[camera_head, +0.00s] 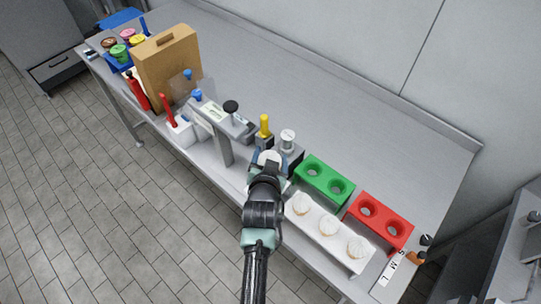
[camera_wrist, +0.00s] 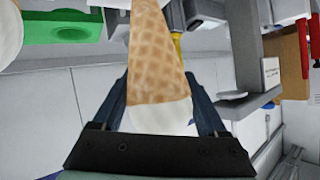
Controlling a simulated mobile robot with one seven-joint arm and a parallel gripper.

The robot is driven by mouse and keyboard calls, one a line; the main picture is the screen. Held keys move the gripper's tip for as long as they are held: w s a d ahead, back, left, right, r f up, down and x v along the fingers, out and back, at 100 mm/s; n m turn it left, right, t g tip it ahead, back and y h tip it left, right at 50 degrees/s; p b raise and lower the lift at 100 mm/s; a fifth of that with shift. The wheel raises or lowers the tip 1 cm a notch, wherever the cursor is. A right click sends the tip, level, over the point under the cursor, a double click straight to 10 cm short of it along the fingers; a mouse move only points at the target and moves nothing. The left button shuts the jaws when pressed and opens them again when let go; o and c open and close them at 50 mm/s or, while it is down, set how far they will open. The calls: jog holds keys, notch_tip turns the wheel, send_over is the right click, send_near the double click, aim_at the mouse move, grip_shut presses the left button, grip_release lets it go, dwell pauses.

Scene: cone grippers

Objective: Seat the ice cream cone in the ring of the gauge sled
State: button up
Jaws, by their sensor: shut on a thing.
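An ice cream cone (camera_wrist: 156,55) with a tan waffle body and white top is between my gripper's two dark fingers (camera_wrist: 165,105) in the wrist view. The fingers are shut on its white end, and the waffle part extends away from the palm; its tip is cut off by the frame's top. In the head view my gripper (camera_head: 267,162) is over the bench's front part, left of the green block, and mostly hides the cone. A grey device with a black knob (camera_head: 231,107) stands behind and left of it. I cannot tell which device is the gauge sled, and its ring is not clearly visible.
A yellow-knobbed device (camera_head: 265,128) is close behind my gripper. The bench's back strip is clear.

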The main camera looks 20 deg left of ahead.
jog(key=shift+f, duration=0.5)
jog(key=shift+s+d+f+b, duration=0.1)
jog(key=shift+f+b, duration=1.7)
jog(key=o, duration=0.9)
jog(key=shift+s, duration=0.1)
jog(key=b+v, duration=0.1)
jog(key=v, duration=1.2)
